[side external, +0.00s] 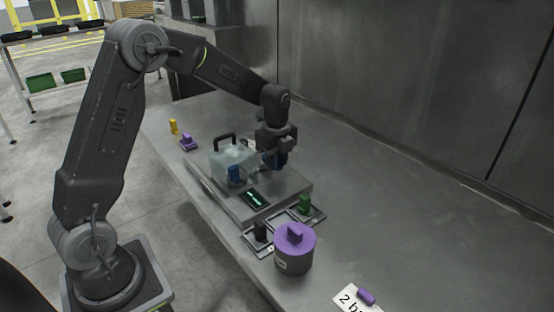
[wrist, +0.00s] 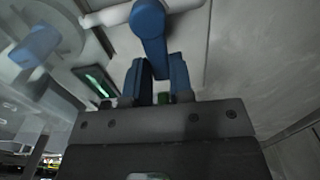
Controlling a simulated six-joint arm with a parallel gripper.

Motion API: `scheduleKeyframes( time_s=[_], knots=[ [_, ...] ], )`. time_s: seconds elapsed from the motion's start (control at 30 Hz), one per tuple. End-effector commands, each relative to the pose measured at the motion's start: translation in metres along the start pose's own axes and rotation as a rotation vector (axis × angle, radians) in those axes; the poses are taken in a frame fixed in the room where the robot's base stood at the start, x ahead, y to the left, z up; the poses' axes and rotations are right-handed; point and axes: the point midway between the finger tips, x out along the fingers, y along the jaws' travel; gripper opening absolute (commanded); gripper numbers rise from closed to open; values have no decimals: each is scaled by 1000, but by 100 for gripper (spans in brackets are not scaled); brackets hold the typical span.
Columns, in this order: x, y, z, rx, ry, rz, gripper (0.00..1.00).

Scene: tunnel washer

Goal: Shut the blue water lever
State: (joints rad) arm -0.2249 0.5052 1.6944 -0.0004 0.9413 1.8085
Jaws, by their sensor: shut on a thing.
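The blue water lever (wrist: 148,22) shows at the top of the wrist view, with a round hub on a pale pipe (wrist: 105,16) and a handle pointing down toward my gripper, across the pipe. My gripper (wrist: 158,70) is shut on the handle's end, one finger on each side. In the side view my gripper (side external: 272,163) is low behind the clear box (side external: 222,164). There the lever is mostly hidden, and I cannot tell its blue from the blue of my fingers.
Another blue part (side external: 235,174) is at the clear box's front, near a dark display (side external: 255,199). A green block (side external: 305,202), a black block (side external: 260,231) and a purple-lidded canister (side external: 294,250) stand nearer the camera.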

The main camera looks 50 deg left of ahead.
Motion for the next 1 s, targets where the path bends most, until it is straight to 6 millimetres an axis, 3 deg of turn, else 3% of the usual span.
scheduleKeyframes(
  time_s=[0.3, 0.33, 0.57, 0.87, 1.0],
  knots=[
    [0, 0, -1, 7, 0, 0, 0],
    [0, 0, -1, 6, 0, 0, 24],
    [0, 0, 0, 4, 0, 1, 46],
    [-3, 0, 0, 3, 0, 0, 47],
    [-18, -1, 0, 3, -1, -4, 47]
  ],
)
